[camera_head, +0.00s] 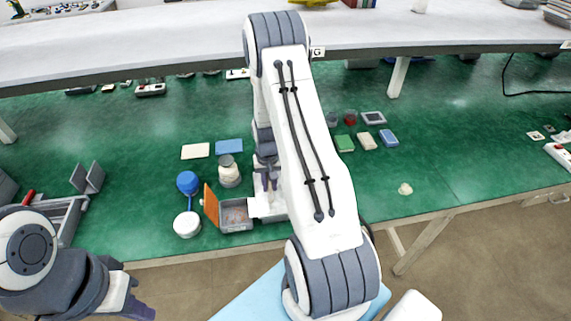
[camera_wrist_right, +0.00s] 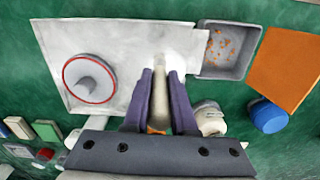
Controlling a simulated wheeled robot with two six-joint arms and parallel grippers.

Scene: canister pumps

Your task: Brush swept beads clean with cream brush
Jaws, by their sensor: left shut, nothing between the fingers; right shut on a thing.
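My right gripper (camera_wrist_right: 165,85) is shut on the pale handle of the cream brush (camera_wrist_right: 160,95). The handle runs between the purple fingers, and its far end blends into the pale plate (camera_wrist_right: 120,45) below. In the head view my right gripper (camera_head: 267,178) is beside my own arm, which hides part of the scene. A grey tray (camera_wrist_right: 203,70) holds scattered orange beads (camera_wrist_right: 222,45); the tray also shows in the head view (camera_head: 236,227). My left gripper (camera_head: 138,308) is shut and empty at the lower left, away from the table objects.
An orange panel (camera_head: 211,204) stands at the tray's left side. A blue round object (camera_head: 187,182), a white round container (camera_head: 187,224) and a jar (camera_head: 229,171) are nearby. A shelf (camera_head: 180,45) spans the back.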

